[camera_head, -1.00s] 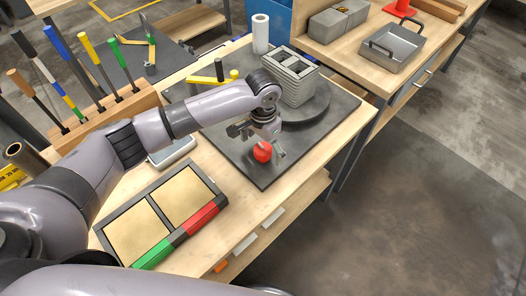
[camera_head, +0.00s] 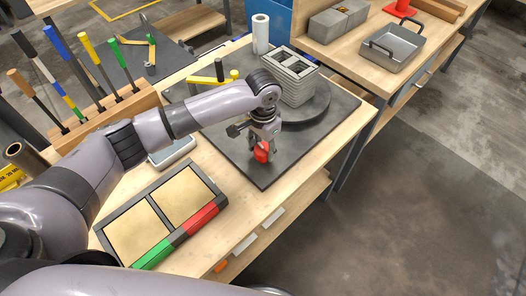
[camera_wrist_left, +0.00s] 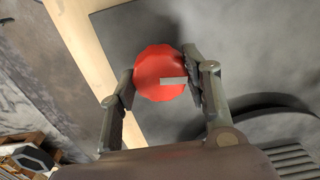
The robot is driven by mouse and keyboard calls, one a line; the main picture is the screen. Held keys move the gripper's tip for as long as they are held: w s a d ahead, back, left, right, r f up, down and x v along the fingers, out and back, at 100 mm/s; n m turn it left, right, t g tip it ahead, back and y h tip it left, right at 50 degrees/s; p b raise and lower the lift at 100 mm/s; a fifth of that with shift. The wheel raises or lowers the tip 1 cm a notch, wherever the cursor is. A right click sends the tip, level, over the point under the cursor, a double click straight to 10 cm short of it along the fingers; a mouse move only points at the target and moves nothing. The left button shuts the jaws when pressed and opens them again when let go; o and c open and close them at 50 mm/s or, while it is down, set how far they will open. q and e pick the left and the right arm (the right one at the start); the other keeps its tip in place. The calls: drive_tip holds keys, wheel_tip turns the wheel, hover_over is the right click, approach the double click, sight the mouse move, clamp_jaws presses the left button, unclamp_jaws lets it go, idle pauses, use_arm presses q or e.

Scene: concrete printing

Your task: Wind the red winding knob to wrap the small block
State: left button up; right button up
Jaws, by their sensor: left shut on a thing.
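The red winding knob (camera_head: 261,153) stands on the dark mat near the front corner of the table. In the left wrist view the knob (camera_wrist_left: 160,72) is round with a scalloped rim and a pale pointer mark toward its right. My left gripper (camera_head: 262,150) comes down over it, and its two fingers (camera_wrist_left: 160,85) are shut on the knob from both sides. The small block (camera_head: 291,78), grey, layered and hollow, stands upright on the round dark turntable (camera_head: 318,106) behind the gripper. My right gripper is not in view.
A white film roll (camera_head: 260,35) stands at the back of the mat. A tray (camera_head: 160,207) with two tan panels and green and red edges lies at the front left. Tools stand in a wooden rack (camera_head: 98,126) at left. A side bench holds a metal pan (camera_head: 394,48).

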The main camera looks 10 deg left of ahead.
use_arm(q)
drive_tip(key=shift+c, duration=0.9)
drive_tip(key=shift+r+n+p, duration=0.15)
drive_tip(key=shift+n+p, duration=0.25)
drive_tip(key=shift+p, duration=0.25)
drive_tip(key=n+p, duration=0.3)
drive_tip(key=p, duration=0.1)
drive_tip(key=shift+n, duration=0.3)
drive_tip(key=shift+n+p, duration=0.4)
drive_tip(key=shift+p, duration=0.15)
